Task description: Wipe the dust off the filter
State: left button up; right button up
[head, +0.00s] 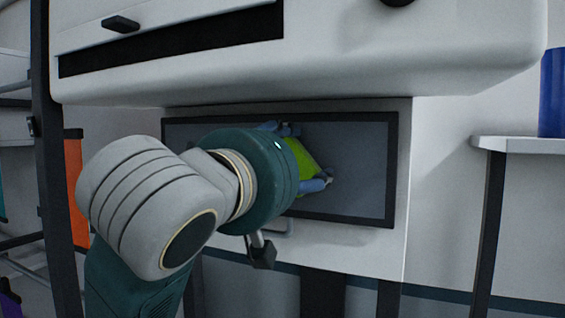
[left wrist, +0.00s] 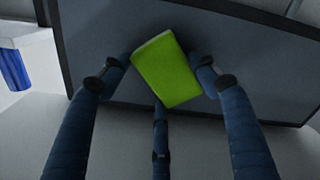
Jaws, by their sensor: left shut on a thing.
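The filter (head: 362,165) is a dark grey rectangular panel in a black frame, set in the front of the white machine. It also fills the upper part of the left wrist view (left wrist: 225,60). My left gripper (head: 305,158) is in front of the filter, shut on a bright green sponge or cloth block (left wrist: 167,70). In the left wrist view, its blue fingers (left wrist: 150,85) grip the block from both sides, with a third finger below. The block is at or close to the panel; contact is not clear. My arm hides the filter's left part. I cannot make out dust.
The white machine body (head: 320,60) overhangs the filter. On the right, a white shelf (head: 520,145) carries a blue container (head: 552,92). An orange panel (head: 75,190) and dark posts stand at the left.

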pick_arm(q)
jog(key=shift+d, duration=0.25)
jog(key=w+a, duration=0.2)
jog(key=a, duration=0.5)
jog(key=w+a, duration=0.3)
jog(key=a, duration=0.5)
jog(key=shift+w+a+p, duration=0.25)
jog(key=shift+p, duration=0.15)
dwell(0.9)
jog(key=shift+v, duration=2.95)
jog(key=shift+s, duration=0.1)
jog(key=v, duration=0.2)
jog(key=shift+s+a, duration=0.1)
jog(key=shift+s, duration=0.3)
